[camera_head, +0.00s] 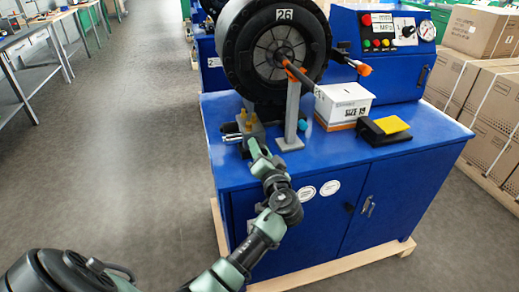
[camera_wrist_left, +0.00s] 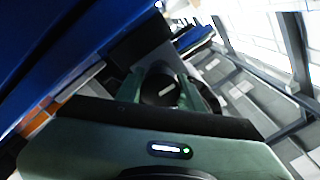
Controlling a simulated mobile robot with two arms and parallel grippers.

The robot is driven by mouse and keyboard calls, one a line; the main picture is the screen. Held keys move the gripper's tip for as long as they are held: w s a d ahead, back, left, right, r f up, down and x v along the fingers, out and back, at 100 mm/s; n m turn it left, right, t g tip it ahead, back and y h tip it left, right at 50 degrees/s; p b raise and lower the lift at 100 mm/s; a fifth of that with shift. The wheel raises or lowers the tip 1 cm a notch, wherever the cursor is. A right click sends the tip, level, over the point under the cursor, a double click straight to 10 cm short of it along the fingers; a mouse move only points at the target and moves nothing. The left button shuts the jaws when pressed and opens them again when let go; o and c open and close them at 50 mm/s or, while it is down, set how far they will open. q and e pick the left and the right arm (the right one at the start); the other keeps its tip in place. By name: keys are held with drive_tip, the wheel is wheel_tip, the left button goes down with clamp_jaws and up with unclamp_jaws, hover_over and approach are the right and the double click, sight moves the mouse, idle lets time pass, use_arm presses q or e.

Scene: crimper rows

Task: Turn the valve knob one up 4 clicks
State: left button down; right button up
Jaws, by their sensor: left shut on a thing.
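My left gripper (camera_head: 257,146) reaches the front left of the blue machine's top, at a small grey valve block (camera_head: 247,131) with brass-coloured fittings. In the left wrist view, its green fingers (camera_wrist_left: 168,84) stand on either side of a round black knob (camera_wrist_left: 160,92) with a short white mark on its face. The gripper is shut on this knob. In the head view the knob is hidden by the gripper. My right gripper is in neither view.
A grey post (camera_head: 291,115) stands just right of the valve block, below the big black crimper head (camera_head: 273,50). A white box (camera_head: 343,105) and a black pedal with a yellow top (camera_head: 384,128) sit further right. Stacked cartons (camera_head: 486,95) stand beyond.

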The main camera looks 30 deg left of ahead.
use_arm(q)
drive_tip(key=m, duration=0.3)
drive_tip(key=shift+p, duration=0.4)
drive_tip(key=m+p, duration=0.1)
drive_tip(key=m, duration=0.2)
drive_tip(key=shift+m, duration=0.3)
drive_tip(key=m+p, duration=0.2)
drive_tip(key=m, duration=0.2)
drive_tip(key=shift+f+m+p, duration=0.1)
drive_tip(key=shift+m+p, duration=0.65)
drive_tip(key=shift+m, duration=0.25)
drive_tip(key=c, duration=0.9)
unclamp_jaws()
drive_tip(key=shift+d, duration=0.1)
